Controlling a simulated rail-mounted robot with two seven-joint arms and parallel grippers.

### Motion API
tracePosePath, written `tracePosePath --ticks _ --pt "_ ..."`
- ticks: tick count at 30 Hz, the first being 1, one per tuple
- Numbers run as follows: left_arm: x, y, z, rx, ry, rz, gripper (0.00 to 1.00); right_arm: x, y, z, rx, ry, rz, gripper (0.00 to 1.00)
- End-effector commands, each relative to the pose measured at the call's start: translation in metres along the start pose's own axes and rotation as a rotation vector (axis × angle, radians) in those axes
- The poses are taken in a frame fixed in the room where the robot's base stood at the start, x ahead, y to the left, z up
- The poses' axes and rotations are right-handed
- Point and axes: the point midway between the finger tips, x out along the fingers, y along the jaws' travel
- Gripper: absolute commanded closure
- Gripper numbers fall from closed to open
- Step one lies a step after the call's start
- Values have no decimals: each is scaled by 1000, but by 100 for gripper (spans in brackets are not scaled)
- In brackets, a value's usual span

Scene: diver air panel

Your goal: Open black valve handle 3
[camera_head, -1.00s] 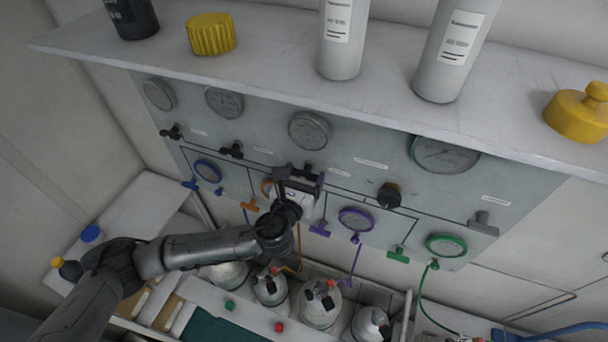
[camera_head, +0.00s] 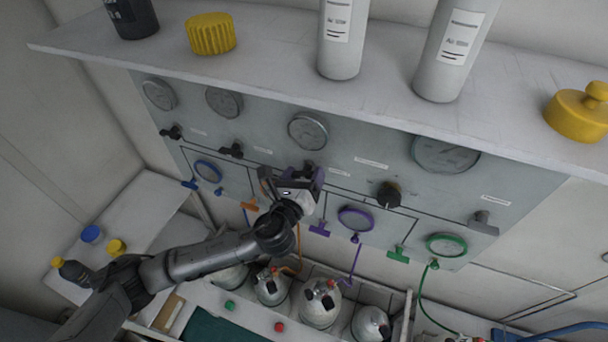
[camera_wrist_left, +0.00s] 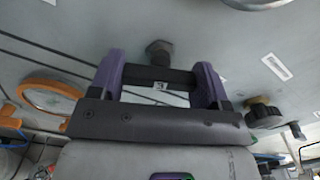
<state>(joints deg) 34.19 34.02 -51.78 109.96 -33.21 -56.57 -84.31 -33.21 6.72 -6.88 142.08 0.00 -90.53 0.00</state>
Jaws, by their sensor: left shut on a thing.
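Black valve handle 3 (camera_head: 308,168) is the third black handle from the left on the grey panel (camera_head: 345,180). In the head view it is mostly hidden by my left gripper (camera_head: 293,178). In the left wrist view the black handle bar (camera_wrist_left: 157,76) lies crosswise between the two purple fingers of my left gripper (camera_wrist_left: 158,84), with its hex stem (camera_wrist_left: 159,50) just behind. The gripper is shut on this bar. My right gripper is in neither view.
Black handles (camera_head: 231,150) flank it on the left, and a dark knob (camera_head: 388,195) sits to the right. A shelf (camera_head: 270,88) with bottles and yellow caps juts out above. Orange (camera_wrist_left: 50,97) and purple (camera_head: 356,219) gauges are close by. Gas cylinders (camera_head: 320,306) stand below.

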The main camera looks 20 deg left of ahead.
Motion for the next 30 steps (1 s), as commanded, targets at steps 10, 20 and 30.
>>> tracePosePath --ticks 10,20,30 --pt "0 0 0 -335 0 1 53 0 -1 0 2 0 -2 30" --pt "0 0 0 -642 -1 1 53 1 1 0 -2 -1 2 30" --pt "0 0 0 -893 -1 1 53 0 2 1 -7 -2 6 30"
